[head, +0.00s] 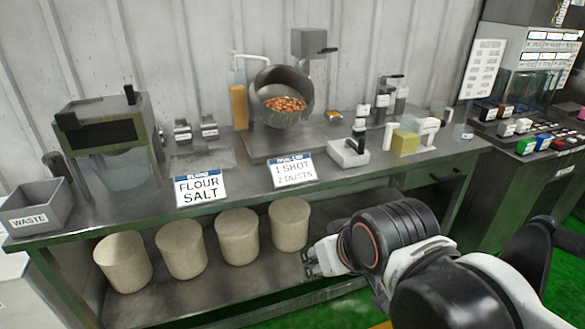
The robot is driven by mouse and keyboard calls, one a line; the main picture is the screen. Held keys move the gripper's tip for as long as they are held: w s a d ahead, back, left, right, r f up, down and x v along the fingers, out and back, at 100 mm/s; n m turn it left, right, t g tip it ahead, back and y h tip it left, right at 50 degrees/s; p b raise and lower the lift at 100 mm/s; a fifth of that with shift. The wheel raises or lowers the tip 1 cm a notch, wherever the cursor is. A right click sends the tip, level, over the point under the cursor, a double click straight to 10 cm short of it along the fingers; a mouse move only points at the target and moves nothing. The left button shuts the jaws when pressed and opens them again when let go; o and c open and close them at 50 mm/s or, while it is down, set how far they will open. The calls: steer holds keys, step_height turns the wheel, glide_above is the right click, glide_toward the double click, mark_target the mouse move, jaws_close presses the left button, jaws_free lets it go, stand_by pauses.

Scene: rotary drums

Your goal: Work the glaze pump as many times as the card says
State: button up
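The glaze pump looks to be the amber bottle (238,106) with a white pump head and a long spout. It stands upright at the back of the bench, left of the tilted metal drum (282,88). The spout reaches right toward the drum's mouth. Brown nut-like pieces (285,104) lie in the drum. A card (293,172) at the bench's front reads "1 SHOT 2 DUSTS". My gripper (310,263) is low in front of the bench, near the lower shelf, well away from the pump. It seems to hold nothing; its finger gap is too small to judge.
A second card (201,187) reads "FLOUR SALT". A waste bin (38,215) and a dark-framed machine (108,130) stand left. Several pale tubs (237,238) fill the lower shelf.

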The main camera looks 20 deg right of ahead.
jaws_close()
stand_by(1.4)
